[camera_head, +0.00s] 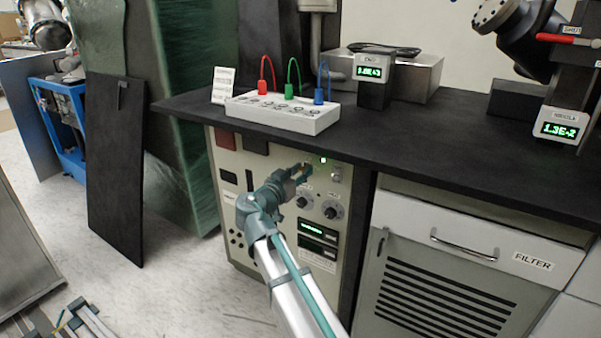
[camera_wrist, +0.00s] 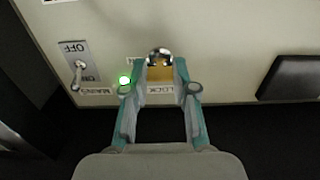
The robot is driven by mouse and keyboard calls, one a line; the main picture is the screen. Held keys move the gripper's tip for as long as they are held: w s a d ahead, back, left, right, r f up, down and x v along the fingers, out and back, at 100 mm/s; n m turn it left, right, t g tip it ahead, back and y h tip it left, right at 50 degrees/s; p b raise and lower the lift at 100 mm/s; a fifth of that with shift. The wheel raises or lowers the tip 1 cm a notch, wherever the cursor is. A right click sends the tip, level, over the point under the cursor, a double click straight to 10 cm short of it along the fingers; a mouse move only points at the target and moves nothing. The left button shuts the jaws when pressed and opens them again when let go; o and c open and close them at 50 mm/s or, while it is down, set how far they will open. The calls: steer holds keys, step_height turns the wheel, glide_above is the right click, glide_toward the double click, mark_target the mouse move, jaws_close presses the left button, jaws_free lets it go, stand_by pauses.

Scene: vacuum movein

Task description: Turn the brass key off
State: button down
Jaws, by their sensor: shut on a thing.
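The brass key (camera_wrist: 160,74) sits in its lock on the panel in the wrist view, with a shiny round metal part (camera_wrist: 160,54) at its top edge. My gripper (camera_wrist: 161,69) is shut on the key, one teal finger on each side of it. A label reading LOCK (camera_wrist: 160,90) shows between the fingers. In the head view my gripper (camera_head: 301,172) is at the upper part of the pale control cabinet (camera_head: 232,208), just under the black worktop, and mostly hides the key there.
A lit green lamp (camera_wrist: 125,81) is close beside the left finger. A toggle switch (camera_wrist: 79,73) marked OFF, ON and MAINS is further left. A black block (camera_wrist: 290,78) is at the right. The black worktop (camera_head: 420,150) overhangs the cabinet, and knobs (camera_head: 331,211) are below my gripper.

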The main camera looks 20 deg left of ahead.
steer(key=shift+n, duration=0.3)
steer(key=n+p, duration=0.2)
steer(key=n, duration=0.1)
steer(key=shift+r+n+p, duration=0.15)
steer(key=shift+n+p, duration=0.15)
steer(key=n+p, duration=0.3)
steer(key=n, duration=0.1)
steer(key=shift+n, duration=0.3)
steer(key=n+p, duration=0.3)
steer(key=n, duration=0.1)
steer(key=shift+n+p, duration=0.3)
steer(key=shift+p, duration=0.1)
steer(key=shift+n+p, duration=1.75)
steer(key=shift+n, duration=0.45)
steer(key=shift+f, duration=0.2)
steer(key=c, duration=0.9)
jaws_free()
